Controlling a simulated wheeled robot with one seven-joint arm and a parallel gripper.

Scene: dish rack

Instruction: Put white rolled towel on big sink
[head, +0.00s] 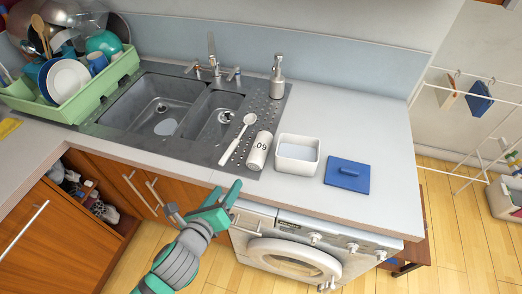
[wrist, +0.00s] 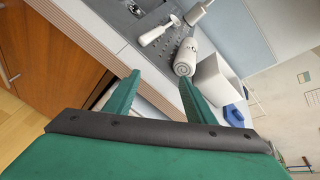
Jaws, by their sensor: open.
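The white rolled towel (head: 259,151), a white cylinder with dark markings, lies on the perforated drainboard at the right of the sinks. It also shows in the wrist view (wrist: 186,57), just beyond the right fingertip. The big sink (head: 142,97) is the left, larger grey basin; a pale oval lies on its floor. My gripper (head: 205,197) is open and empty, in front of the counter edge and below-left of the towel in the head view. In the wrist view my gripper's green fingers (wrist: 158,78) point toward the counter, apart from each other.
A white brush (head: 239,136) lies left of the towel, and a white open box (head: 298,155) stands to its right. A blue lid (head: 347,175) lies further right. A soap dispenser (head: 277,77) and faucet (head: 213,62) stand behind. A green dish rack (head: 82,95) is left.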

